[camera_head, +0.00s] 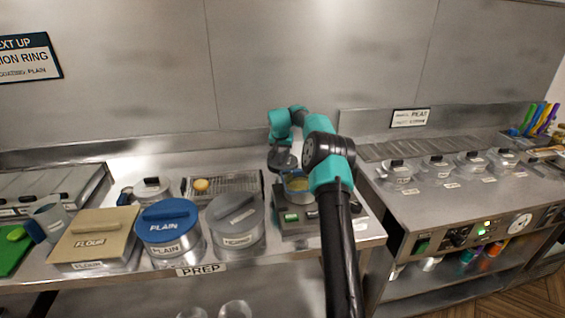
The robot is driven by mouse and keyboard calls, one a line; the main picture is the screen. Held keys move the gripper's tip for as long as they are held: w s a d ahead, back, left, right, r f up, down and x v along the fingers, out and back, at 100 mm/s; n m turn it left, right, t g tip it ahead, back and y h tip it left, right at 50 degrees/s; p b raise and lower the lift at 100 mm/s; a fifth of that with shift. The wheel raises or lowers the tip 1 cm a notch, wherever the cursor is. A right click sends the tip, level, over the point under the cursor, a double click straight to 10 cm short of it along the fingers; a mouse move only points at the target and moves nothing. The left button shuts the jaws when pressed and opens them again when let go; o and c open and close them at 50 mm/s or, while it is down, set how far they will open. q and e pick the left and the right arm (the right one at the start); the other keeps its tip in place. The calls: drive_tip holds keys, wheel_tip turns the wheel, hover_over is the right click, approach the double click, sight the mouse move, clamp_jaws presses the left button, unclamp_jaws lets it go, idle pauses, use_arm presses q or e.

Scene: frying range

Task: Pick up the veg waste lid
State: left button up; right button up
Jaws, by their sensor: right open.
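No label that I can read says veg waste, so I cannot tell which lid it is. Lids in view are a grey round lid (234,211) with a partly legible label, a blue PLAIN lid (166,219) and a beige FLOUR lid (94,235), each on its container on the prep counter. A small lidded pot (151,189) stands behind the blue one. My right gripper (284,170) is open, above or beside a yellowish bowl (298,184) on a dark device; its fingers are small and partly hidden. My left gripper is not in view.
A wire rack (224,184) holds a round golden item (201,185). The right counter (440,203) carries several small lidded pots, with bare metal in front. A gap separates the two counters.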

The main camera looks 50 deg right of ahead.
sight(282, 155)
drive_tip(key=x, duration=0.3)
drive_tip(key=shift+w+f, duration=0.4)
drive_tip(key=shift+w+d+f, duration=0.15)
drive_tip(key=shift+d+f, duration=0.1)
drive_tip(key=shift+f, duration=0.35)
clamp_jaws()
